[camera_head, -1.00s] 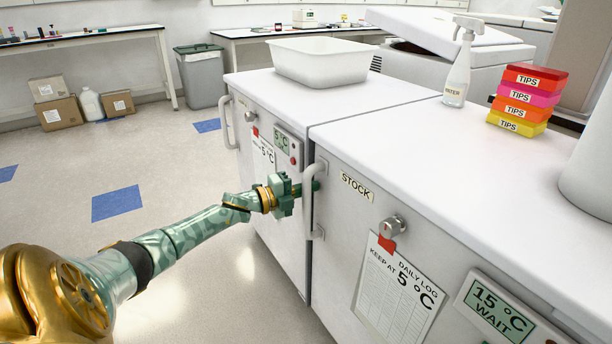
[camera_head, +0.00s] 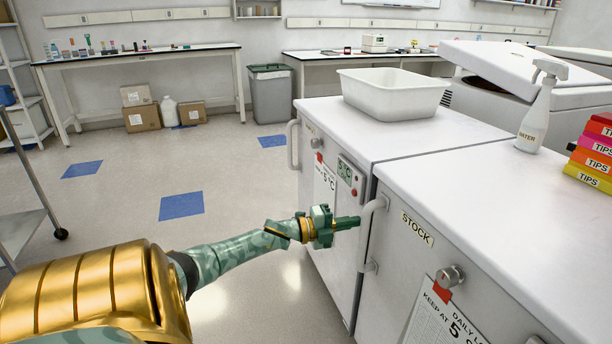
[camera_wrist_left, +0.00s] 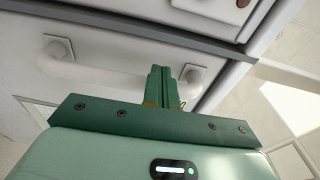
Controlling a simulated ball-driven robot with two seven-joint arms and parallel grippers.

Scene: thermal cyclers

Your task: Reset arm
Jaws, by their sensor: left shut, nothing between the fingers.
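My left arm comes in from the lower left in the head view. Its green gripper (camera_head: 347,223) is shut and empty, with its fingers pointing right at the handle (camera_head: 368,232) of the STOCK unit (camera_head: 417,240). In the left wrist view the shut fingers (camera_wrist_left: 160,85) overlap the pale handle (camera_wrist_left: 100,77), which has a mount on either side of them. I cannot tell whether the fingers touch the handle. My right gripper is out of view.
A white tub (camera_head: 393,100), a spray bottle (camera_head: 535,115) and stacked TIPS boxes (camera_head: 592,165) stand on the white unit tops. A grey bin (camera_head: 271,95) and cardboard boxes (camera_head: 142,117) stand at the back. The floor left of the units is mostly open.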

